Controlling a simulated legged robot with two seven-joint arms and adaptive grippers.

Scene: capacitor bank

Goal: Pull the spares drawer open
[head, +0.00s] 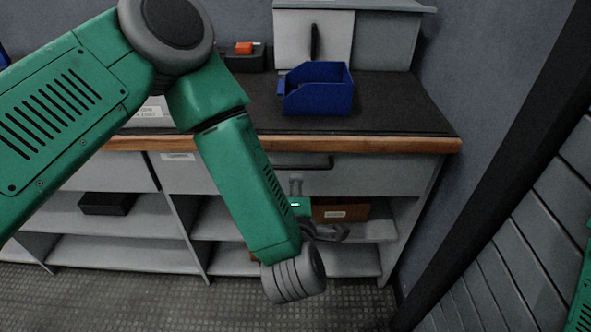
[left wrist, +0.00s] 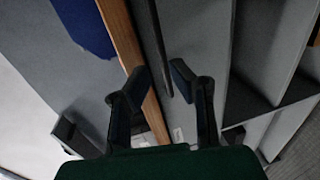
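The spares drawer is the grey drawer front (head: 375,175) under the wooden worktop edge in the head view; it looks shut. Its dark bar handle (head: 318,166) is partly hidden by my left arm. In the left wrist view the handle (left wrist: 158,40) runs down between the fingertips, across the drawer front (left wrist: 205,35). My left gripper (left wrist: 161,75) is open, its fingers on either side of the handle's line. In the head view the left gripper (head: 297,185) shows small, just below the handle. Contact with the handle cannot be told. My right gripper is out of view.
A blue bin (head: 318,92) stands on the dark worktop (head: 400,105). Open shelves below hold a brown box (head: 335,211) and a black box (head: 107,204). A wall and slatted panel (head: 530,260) stand at the right. The floor in front (head: 150,300) looks clear.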

